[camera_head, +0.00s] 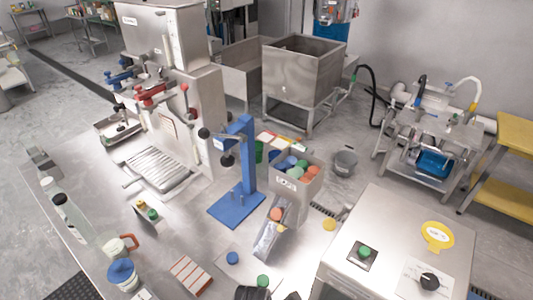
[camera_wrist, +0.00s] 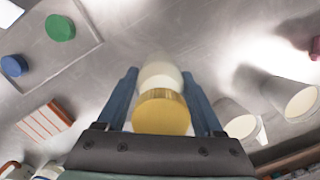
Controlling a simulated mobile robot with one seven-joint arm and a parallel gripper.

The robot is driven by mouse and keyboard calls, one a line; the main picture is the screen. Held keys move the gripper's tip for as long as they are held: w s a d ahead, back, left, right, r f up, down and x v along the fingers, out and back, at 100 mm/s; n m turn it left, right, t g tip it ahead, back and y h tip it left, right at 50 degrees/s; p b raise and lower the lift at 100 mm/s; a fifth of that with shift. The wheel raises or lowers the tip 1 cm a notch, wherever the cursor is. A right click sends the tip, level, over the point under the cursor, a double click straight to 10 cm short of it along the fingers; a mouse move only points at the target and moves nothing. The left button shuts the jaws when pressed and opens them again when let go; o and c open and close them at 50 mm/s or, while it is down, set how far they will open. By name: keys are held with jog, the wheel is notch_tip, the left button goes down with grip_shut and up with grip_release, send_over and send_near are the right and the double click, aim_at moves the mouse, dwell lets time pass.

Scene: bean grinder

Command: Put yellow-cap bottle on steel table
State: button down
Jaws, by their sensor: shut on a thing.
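My gripper (camera_wrist: 162,100) is shut on the yellow-cap bottle, with one blue finger on each side of it. The bottle (camera_wrist: 162,112) shows its round yellow cap towards the wrist camera and a whitish part beyond it. Behind it in the wrist view is a grey steel surface (camera_wrist: 115,75); I cannot tell whether the bottle touches it. In the head view the long steel table (camera_head: 90,165) fills the left and front. Dark parts at the bottom edge there may be my gripper, and the held bottle cannot be made out.
A blue cap (camera_wrist: 14,65) and green cap (camera_wrist: 60,28) lie near a red-and-white striped block (camera_wrist: 45,120). Two pale cylinders (camera_wrist: 238,118) stand at right. In the head view, a blue stand (camera_head: 240,175) and a bin of coloured balls (camera_head: 313,188) stand on the table.

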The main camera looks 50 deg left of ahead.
jog(key=shift+c, duration=0.2)
grip_release()
jog(key=shift+f, duration=0.15)
